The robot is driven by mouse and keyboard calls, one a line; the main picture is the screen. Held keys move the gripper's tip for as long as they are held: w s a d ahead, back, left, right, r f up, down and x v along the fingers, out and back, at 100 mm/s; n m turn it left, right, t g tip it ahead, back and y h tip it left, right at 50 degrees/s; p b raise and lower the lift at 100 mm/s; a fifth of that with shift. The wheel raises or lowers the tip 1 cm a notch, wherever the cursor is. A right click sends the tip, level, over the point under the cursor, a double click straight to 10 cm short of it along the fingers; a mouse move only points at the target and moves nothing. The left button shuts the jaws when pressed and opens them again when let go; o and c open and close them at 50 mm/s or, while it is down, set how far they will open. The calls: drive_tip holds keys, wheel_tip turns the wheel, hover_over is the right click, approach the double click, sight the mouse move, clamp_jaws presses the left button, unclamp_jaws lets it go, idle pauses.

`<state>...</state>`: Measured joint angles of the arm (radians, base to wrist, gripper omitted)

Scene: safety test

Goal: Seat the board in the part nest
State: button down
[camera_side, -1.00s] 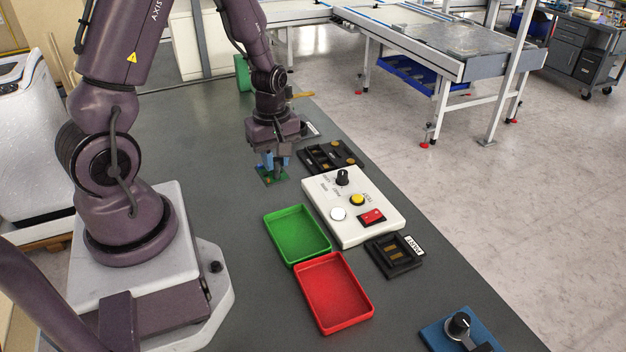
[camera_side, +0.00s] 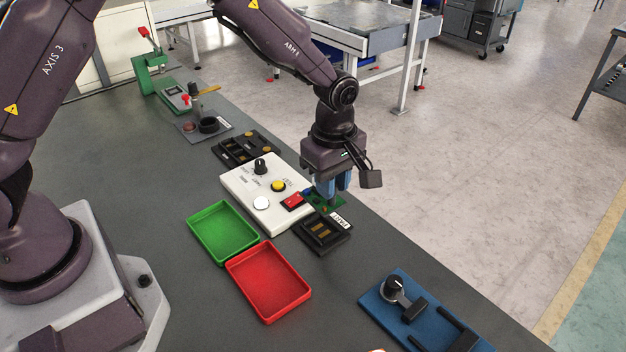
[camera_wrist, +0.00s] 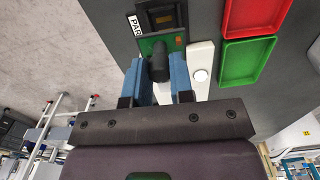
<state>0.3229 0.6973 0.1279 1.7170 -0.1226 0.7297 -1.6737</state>
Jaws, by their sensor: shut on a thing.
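The green board (camera_side: 316,201) hangs below my gripper (camera_side: 328,196), whose blue fingers are shut on it. The part nest (camera_side: 322,236) is a black block with a recess, tan pads and a white label. In the side view the board is above the nest's far edge, by the control panel's right end. In the wrist view the board (camera_wrist: 147,46) shows behind a dark cylinder between my gripper's fingers (camera_wrist: 158,62). The nest (camera_wrist: 159,18) lies just past the board there, its recess uncovered. The exact height of the board is hard to tell.
The white control panel (camera_side: 239,184) with knob and buttons lies left of the nest. Green (camera_side: 222,232) and red (camera_side: 268,281) trays lie in front.

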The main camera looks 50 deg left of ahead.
sight(330, 204)
drive_tip(key=shift+f, duration=2.75)
drive_tip(key=shift+f, duration=0.95)
drive_tip(key=c, duration=0.5)
unclamp_jaws()
drive_tip(key=shift+r, duration=0.1)
drive_tip(key=shift+r, duration=3.45)
